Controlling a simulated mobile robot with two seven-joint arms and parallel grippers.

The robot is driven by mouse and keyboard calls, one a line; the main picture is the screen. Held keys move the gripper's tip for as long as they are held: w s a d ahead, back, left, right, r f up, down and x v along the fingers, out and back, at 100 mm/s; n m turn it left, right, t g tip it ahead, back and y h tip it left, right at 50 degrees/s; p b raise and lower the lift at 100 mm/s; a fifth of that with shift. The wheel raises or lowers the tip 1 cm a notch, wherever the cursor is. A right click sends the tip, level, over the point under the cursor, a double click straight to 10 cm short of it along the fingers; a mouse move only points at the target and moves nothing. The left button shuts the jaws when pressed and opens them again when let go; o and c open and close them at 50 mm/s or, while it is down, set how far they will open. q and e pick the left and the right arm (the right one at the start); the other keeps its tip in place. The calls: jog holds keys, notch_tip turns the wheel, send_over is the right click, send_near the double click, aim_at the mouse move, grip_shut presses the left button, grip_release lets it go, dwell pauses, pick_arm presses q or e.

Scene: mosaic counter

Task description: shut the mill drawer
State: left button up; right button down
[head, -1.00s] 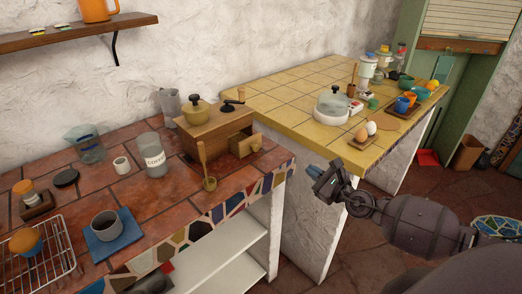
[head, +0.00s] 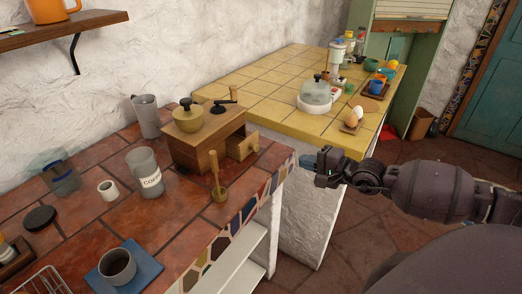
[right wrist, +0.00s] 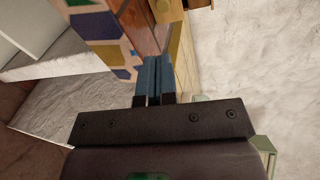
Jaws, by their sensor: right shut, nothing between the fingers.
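The mill (head: 195,148) is a wooden box with a brass-coloured bowl and a dark crank on top, standing at the back right of the red-tiled counter. Its drawer (head: 241,146) sticks out of the front, to the right, with a small knob on its face. My right gripper (head: 308,161) is to the right of the drawer, apart from it, just off the counter's mosaic edge. In the right wrist view its two blue fingertips (right wrist: 153,75) are together with nothing between them. My left gripper is not in view.
A glass jar (head: 144,167) is at left. The yellow-tiled counter (head: 262,90) behind carries eggs (head: 353,116) and a glass-domed dish (head: 316,95).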

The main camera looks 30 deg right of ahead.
jog(key=n, duration=0.1)
send_near(257, 150)
jog(key=x, duration=0.5)
jog(key=shift+w+a+f, duration=0.1)
jog(key=shift+w+f, duration=0.1)
jog(key=shift+w, duration=0.2)
jog(key=shift+w+a, duration=0.25)
jog(key=shift+w, duration=0.35)
pick_arm(q)
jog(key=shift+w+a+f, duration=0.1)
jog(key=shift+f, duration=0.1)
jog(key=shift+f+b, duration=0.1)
jog(key=shift+b, duration=0.2)
pick_arm(e)
jog(key=shift+w, duration=0.1)
